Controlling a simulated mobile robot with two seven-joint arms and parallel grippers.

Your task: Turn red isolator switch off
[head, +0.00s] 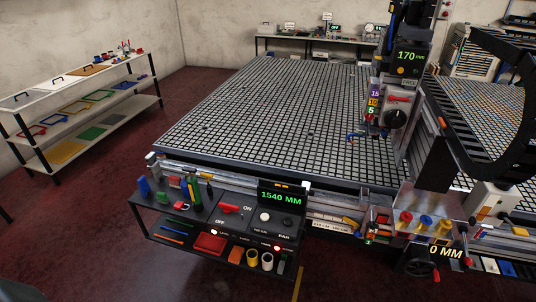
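A small red switch handle (230,208) sits on a dark control panel (254,225) at the front left of the grid table. The panel carries the word OFF at its lower left and ON at its upper right, with the red handle between them. The handle is too small to tell which word it is set to. A second red lever (400,98) is on a grey box on the upright machine column at the right. Neither of my grippers shows in the head view.
The vacuum grid table (270,115) fills the middle and is mostly bare. A display (282,198) reading 1540 MM stands behind the panel. Bottles and coloured parts crowd the shelf (165,215) around it. A rack (85,100) stands at the left, with open red floor between.

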